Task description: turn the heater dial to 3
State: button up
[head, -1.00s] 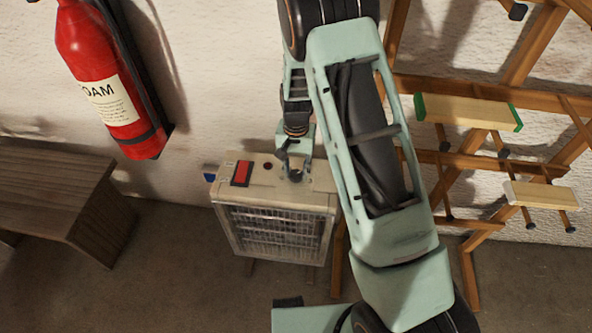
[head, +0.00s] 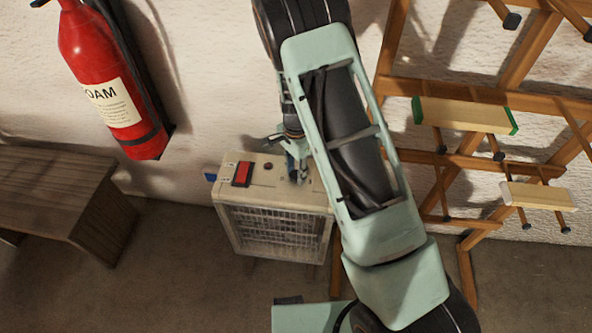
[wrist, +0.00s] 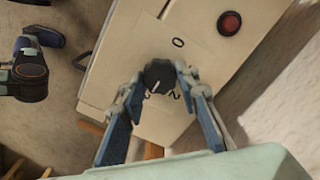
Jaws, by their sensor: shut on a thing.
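The heater (head: 275,222) is a cream box with a front grille, standing on the floor by the wall. Its black dial (wrist: 159,75) sits on the top panel, with a white pointer line aimed toward the lower left in the wrist view. A printed 0 shows above the dial; marks below it are partly covered by my fingers, and I cannot read a 3. My gripper (wrist: 160,79) is shut on the dial, one finger on each side. In the head view my gripper (head: 298,174) is at the heater's top, partly hidden by my arm.
A red switch (head: 242,174) and a round red lamp (wrist: 230,23) are on the heater's top. A red extinguisher (head: 112,80) hangs at left above a wooden bench (head: 60,195). A wooden lath rack (head: 470,140) stands at right.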

aim_at(296, 175)
dwell(0.3)
jog(key=o, duration=1.2)
jog(key=shift+c, duration=0.2)
notch_tip(296, 175, up, 12)
